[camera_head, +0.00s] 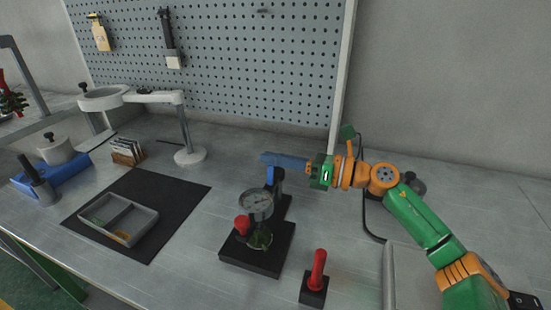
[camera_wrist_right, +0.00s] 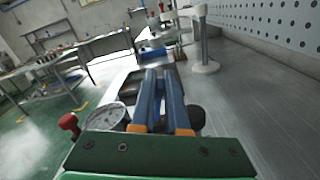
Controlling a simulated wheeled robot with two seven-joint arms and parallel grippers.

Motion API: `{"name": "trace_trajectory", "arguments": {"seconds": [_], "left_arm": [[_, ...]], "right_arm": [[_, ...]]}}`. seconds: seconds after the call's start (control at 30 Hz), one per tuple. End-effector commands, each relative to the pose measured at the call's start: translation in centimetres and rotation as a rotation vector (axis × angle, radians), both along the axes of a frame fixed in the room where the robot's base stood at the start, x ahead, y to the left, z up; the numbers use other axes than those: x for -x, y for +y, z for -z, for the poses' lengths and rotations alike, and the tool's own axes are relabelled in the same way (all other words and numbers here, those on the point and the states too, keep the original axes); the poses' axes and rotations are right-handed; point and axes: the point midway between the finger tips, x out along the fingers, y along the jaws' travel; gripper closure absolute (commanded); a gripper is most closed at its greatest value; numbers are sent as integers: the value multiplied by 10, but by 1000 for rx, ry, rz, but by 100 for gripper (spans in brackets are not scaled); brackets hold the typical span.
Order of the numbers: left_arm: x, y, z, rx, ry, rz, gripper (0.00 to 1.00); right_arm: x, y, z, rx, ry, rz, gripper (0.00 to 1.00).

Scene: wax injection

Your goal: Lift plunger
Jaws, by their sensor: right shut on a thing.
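A dial gauge device (camera_head: 257,203) with a round white face, a red knob and a black base stands on the bench in the head view. Its gauge also shows at lower left in the right wrist view (camera_wrist_right: 106,117). My right gripper (camera_head: 270,160) reaches in from the right, with its blue fingers level at the top of the device. The fingers (camera_wrist_right: 163,90) are close together and shut on the plunger at the device's top. The plunger is mostly hidden by the fingers, so its height is hard to tell. My left gripper is not in view.
A red-handled tool (camera_head: 317,270) on a black block stands in front of the device. A grey divided tray (camera_head: 150,215) lies on a black mat (camera_head: 180,200) at left. A white ring stand (camera_head: 190,155) and pegboard (camera_head: 230,70) are behind.

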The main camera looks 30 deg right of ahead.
Motion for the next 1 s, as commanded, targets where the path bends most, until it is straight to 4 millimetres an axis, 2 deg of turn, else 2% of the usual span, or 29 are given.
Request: {"name": "trace_trajectory", "arguments": {"seconds": [0.5,1.0], "left_arm": [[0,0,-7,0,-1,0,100],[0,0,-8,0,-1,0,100]], "right_arm": [[-10,-11,8,-239,215,-3,100],[-12,-13,11,-289,259,-4,100]]}}
